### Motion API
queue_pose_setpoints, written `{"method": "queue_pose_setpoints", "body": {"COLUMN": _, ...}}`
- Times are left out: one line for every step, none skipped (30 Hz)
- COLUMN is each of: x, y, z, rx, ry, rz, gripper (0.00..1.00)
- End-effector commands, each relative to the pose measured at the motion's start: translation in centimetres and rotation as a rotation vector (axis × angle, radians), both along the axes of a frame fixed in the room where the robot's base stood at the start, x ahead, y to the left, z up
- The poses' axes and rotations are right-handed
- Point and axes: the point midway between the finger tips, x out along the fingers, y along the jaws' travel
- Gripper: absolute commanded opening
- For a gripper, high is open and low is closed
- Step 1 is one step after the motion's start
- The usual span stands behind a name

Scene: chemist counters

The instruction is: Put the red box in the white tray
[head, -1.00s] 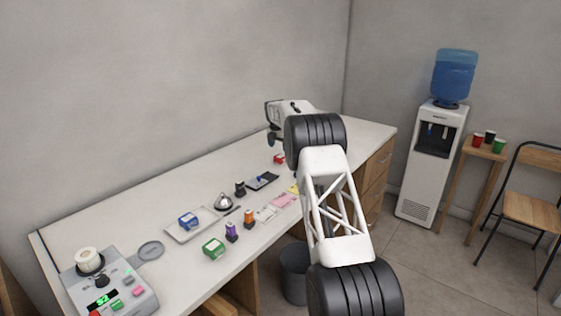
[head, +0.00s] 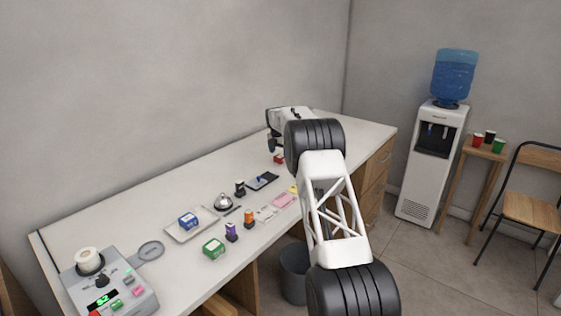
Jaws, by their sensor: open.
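The small red box (head: 279,159) lies on the white counter toward its far right end, partly beside my arm's black joint. The white tray (head: 178,237) lies flat on the counter left of the middle, with a blue box (head: 188,220) in it. My gripper (head: 272,148) shows small and dark at the end of my arm, just above and slightly left of the red box. It is open. The fingertips are too small to tell whether they surround the box or touch it.
A scale-like machine (head: 110,291) sits at near left. The counter's back strip is clear.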

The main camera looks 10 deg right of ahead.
Motion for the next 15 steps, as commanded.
{"method": "queue_pose_setpoints", "body": {"x": 0.1, "y": -0.1, "z": -0.4, "rx": 0.000, "ry": 0.000, "rz": 0.000, "gripper": 0.83}}
{"method": "queue_pose_setpoints", "body": {"x": 0.1, "y": -0.1, "z": -0.7, "rx": 0.000, "ry": 0.000, "rz": 0.000, "gripper": 0.83}}
{"method": "queue_pose_setpoints", "body": {"x": 0.2, "y": -0.2, "z": -1.1, "rx": 0.000, "ry": 0.001, "rz": 0.000, "gripper": 0.83}}
{"method": "queue_pose_setpoints", "body": {"x": 0.3, "y": -0.2, "z": -1.4, "rx": 0.000, "ry": 0.001, "rz": 0.000, "gripper": 0.83}}
{"method": "queue_pose_setpoints", "body": {"x": 0.3, "y": -0.3, "z": -1.6, "rx": 0.000, "ry": 0.001, "rz": 0.000, "gripper": 0.83}}
{"method": "queue_pose_setpoints", "body": {"x": 0.4, "y": -0.3, "z": -1.9, "rx": 0.000, "ry": 0.001, "rz": 0.000, "gripper": 0.83}}
{"method": "queue_pose_setpoints", "body": {"x": 0.4, "y": -0.4, "z": -2.1, "rx": 0.000, "ry": 0.001, "rz": 0.000, "gripper": 0.83}}
{"method": "queue_pose_setpoints", "body": {"x": 0.5, "y": -0.4, "z": -2.4, "rx": 0.000, "ry": 0.001, "rz": 0.000, "gripper": 0.83}}
{"method": "queue_pose_setpoints", "body": {"x": 0.5, "y": -0.5, "z": -2.9, "rx": 0.000, "ry": 0.001, "rz": 0.000, "gripper": 0.83}}
{"method": "queue_pose_setpoints", "body": {"x": 0.5, "y": -0.5, "z": -3.2, "rx": -0.001, "ry": 0.002, "rz": 0.000, "gripper": 0.83}}
{"method": "queue_pose_setpoints", "body": {"x": 0.5, "y": -0.5, "z": -3.4, "rx": -0.001, "ry": 0.002, "rz": 0.000, "gripper": 0.83}}
{"method": "queue_pose_setpoints", "body": {"x": 0.6, "y": -0.5, "z": -3.7, "rx": 0.000, "ry": 0.001, "rz": 0.000, "gripper": 0.83}}
{"method": "queue_pose_setpoints", "body": {"x": 0.6, "y": -0.5, "z": -3.9, "rx": 0.000, "ry": 0.001, "rz": 0.000, "gripper": 0.83}}
{"method": "queue_pose_setpoints", "body": {"x": 0.6, "y": -0.6, "z": -4.0, "rx": -0.001, "ry": 0.001, "rz": 0.000, "gripper": 0.83}}
{"method": "queue_pose_setpoints", "body": {"x": 0.6, "y": -0.6, "z": -4.1, "rx": 0.000, "ry": 0.000, "rz": 0.000, "gripper": 0.83}}
